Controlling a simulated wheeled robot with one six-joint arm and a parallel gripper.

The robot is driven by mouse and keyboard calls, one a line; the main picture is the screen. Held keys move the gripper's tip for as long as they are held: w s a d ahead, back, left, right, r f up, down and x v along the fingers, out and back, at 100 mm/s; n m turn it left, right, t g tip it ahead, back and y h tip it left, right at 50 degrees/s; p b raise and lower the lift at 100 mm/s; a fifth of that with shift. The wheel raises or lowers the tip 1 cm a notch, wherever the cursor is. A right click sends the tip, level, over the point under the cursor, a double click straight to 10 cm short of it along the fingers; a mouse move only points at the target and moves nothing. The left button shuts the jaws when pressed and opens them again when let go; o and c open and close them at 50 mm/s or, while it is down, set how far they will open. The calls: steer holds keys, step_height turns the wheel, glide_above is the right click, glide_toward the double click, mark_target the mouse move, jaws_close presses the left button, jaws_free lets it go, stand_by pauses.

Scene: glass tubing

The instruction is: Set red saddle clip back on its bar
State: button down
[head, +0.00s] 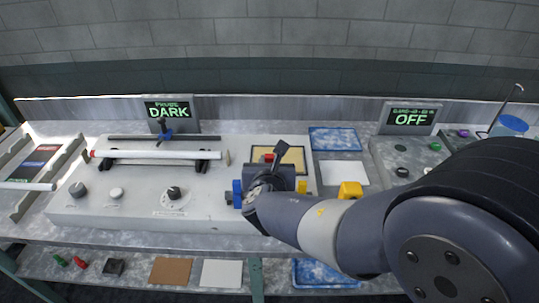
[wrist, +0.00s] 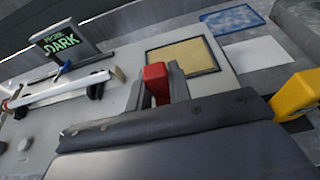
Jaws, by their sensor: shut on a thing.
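My gripper (head: 269,163) is shut on the red saddle clip (wrist: 156,78). In the wrist view the clip stands upright between the dark fingers, its lower part hidden. In the head view only a small red patch of the clip (head: 268,157) shows, above the panel and in front of the tan mat. The dark bar (head: 135,137) lies at the back left of the panel, well left of my gripper, with a blue clip (head: 167,133) on it. The bar also shows in the wrist view (wrist: 92,60), left of my gripper.
A white glass tube (head: 150,154) rests on black supports in front of the bar. The tan mat (wrist: 183,57) lies behind my gripper. A yellow block (head: 350,190) stands to the right. A DARK sign (head: 168,112) stands behind the bar.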

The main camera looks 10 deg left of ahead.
steer(key=shift+s+f+b, duration=0.1)
steer(key=shift+f+b, duration=2.05)
steer(key=shift+f, duration=0.6)
step_height(320, 180, down, 3)
steer(key=b, duration=0.3)
steer(key=c, duration=1.2)
jaws_free()
steer(key=v, duration=1.1)
step_height(320, 180, up, 6)
steer(key=p, duration=0.5)
steer(key=shift+p, duration=0.3)
steer(key=shift+f, duration=0.1)
